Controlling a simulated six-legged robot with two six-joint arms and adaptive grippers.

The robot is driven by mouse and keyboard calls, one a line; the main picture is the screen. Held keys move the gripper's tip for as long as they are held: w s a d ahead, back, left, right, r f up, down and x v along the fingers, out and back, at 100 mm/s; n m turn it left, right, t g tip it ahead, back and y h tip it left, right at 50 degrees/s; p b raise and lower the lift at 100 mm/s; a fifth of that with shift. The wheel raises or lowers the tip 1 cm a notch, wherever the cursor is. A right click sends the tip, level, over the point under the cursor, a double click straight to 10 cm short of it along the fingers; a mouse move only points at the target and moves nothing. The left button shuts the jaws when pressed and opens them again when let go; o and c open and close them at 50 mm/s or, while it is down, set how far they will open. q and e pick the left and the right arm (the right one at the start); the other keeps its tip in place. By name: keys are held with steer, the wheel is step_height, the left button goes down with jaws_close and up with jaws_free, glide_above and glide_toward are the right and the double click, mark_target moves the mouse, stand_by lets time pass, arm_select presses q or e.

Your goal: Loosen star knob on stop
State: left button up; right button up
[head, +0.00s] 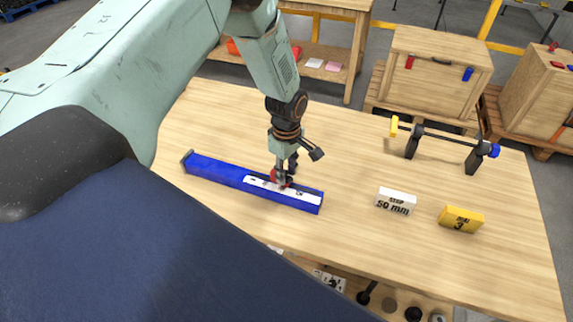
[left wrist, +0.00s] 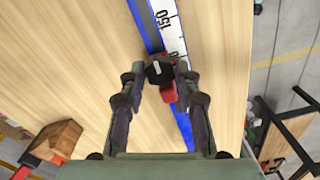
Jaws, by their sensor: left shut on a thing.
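The stop is a long blue rail (head: 215,172) with a white measuring scale (head: 305,194), lying on the wooden table. A small red block (head: 273,174) sits on the rail, partly hidden by my gripper. In the left wrist view a dark knob (left wrist: 159,71) stands beside the red block (left wrist: 168,93), next to the scale (left wrist: 167,20). My left gripper (head: 283,174) reaches down from above. Its fingers, also in the left wrist view (left wrist: 160,76), are shut on the dark knob. The knob's star shape is too small to make out. My right gripper is not seen.
A white block marked 50 mm (head: 396,200) and a yellow block (head: 461,219) stand to the right on the table. A screw device with black supports (head: 443,140) and a blue end knob stands at the back right. Wooden crates (head: 437,67) are behind the table.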

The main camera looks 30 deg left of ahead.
arm_select(q)
steer(key=shift+w+n, duration=0.1)
steer(key=shift+n, duration=0.2)
steer(key=o, duration=1.1)
steer(key=shift+o, duration=0.2)
step_height(320, 180, up, 12)
